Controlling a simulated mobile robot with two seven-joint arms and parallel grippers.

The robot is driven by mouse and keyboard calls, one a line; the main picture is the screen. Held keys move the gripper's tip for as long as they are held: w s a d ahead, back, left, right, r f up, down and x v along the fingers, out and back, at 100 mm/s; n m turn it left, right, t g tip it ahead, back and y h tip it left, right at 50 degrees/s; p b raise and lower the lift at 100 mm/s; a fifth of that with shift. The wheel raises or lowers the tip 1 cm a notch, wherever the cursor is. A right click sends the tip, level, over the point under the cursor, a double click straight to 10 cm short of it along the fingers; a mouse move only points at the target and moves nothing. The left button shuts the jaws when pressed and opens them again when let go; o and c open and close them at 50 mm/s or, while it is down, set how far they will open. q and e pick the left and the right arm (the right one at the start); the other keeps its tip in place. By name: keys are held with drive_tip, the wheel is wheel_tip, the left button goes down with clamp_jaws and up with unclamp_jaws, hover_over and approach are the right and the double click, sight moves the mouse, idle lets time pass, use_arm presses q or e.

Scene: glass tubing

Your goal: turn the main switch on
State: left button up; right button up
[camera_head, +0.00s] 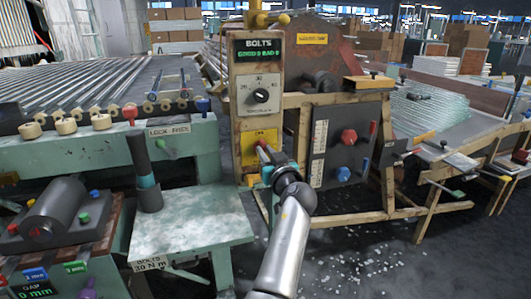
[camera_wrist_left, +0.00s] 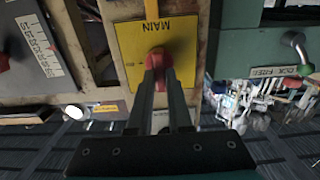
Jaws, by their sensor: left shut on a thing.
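The main switch is a yellow plate (camera_head: 248,150) low on the wooden post under the bolts panel. In the left wrist view, upside down, the plate (camera_wrist_left: 128,48) reads MAIN and has a red handle (camera_wrist_left: 156,58) at its middle. My left gripper (camera_head: 263,152) reaches up from the bottom of the head view to this plate. Its two fingers (camera_wrist_left: 161,75) are closed on the red handle from both sides. The fingers hide part of the handle, and I cannot tell which mark it points to. My right gripper is in neither view.
Above the switch is a bolts panel with a black dial (camera_head: 260,96). A dark panel with red and blue knobs (camera_head: 348,138) stands right of the gripper. A green bench (camera_head: 190,225) with an upright black tool (camera_head: 146,170) is at left. Glass shards lie on the floor.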

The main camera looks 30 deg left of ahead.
use_arm(q)
clamp_jaws()
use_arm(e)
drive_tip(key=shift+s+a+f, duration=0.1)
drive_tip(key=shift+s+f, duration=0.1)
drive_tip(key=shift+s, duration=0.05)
use_arm(q)
drive_tip(key=shift+m, duration=1.1)
drive_tip(key=shift+w+m+p, duration=0.1)
drive_tip(key=shift+m+p, duration=0.2)
drive_tip(key=shift+m, duration=0.6)
drive_tip(key=m, duration=0.2)
drive_tip(key=shift+w+d+r+m+p, duration=0.1)
drive_tip(key=shift+m+p, duration=0.25)
drive_tip(key=shift+m, duration=0.05)
drive_tip(key=shift+w+d+f+m+p, duration=0.15)
drive_tip(key=shift+m+p, duration=1.15)
drive_tip(key=shift+m, duration=1.55)
drive_tip(key=shift+f+m+p, duration=0.2)
drive_tip(key=shift+m+p, duration=1.1)
drive_tip(key=shift+m, duration=1.55)
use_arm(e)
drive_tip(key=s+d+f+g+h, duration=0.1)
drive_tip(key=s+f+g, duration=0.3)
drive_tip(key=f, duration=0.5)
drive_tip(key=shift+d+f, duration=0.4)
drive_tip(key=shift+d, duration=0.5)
